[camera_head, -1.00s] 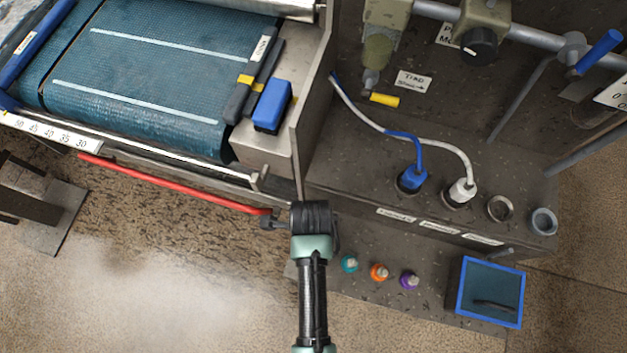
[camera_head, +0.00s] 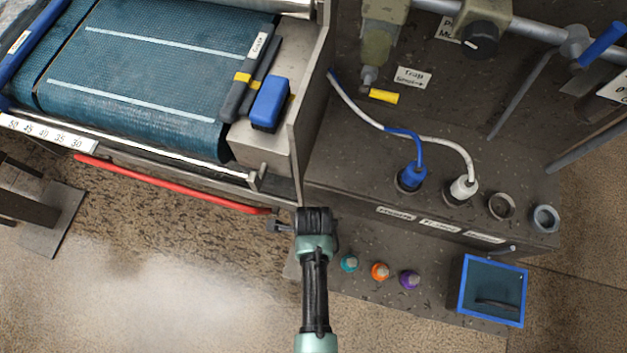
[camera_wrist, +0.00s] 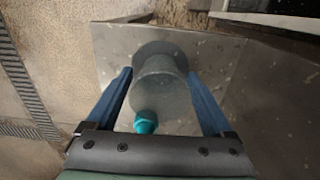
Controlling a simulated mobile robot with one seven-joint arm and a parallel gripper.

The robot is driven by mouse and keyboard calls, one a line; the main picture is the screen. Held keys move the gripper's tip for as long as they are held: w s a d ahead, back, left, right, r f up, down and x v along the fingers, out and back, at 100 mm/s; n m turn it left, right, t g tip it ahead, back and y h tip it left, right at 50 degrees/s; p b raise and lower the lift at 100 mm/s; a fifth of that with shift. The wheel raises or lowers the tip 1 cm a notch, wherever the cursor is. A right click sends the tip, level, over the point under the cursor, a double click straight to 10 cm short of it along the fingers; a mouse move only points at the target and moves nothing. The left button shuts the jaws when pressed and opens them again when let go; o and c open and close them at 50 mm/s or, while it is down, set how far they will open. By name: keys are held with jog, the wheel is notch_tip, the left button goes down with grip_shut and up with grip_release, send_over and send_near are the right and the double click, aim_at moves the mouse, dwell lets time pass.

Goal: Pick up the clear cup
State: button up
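The clear cup (camera_wrist: 160,88) shows in the wrist view as a greyish see-through cylinder on a grey metal surface. My gripper (camera_wrist: 158,74) is open, with one blue finger on each side of the cup. The fingers look close to its sides; whether they touch it I cannot tell. In the head view the cup and my fingers are hidden below my arm's black wrist joint.
A teal-capped bottle (camera_wrist: 146,122) is close to the cup; it also shows in the head view (camera_head: 349,263). A red bar (camera_head: 170,184) runs left.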

jog(key=c, duration=1)
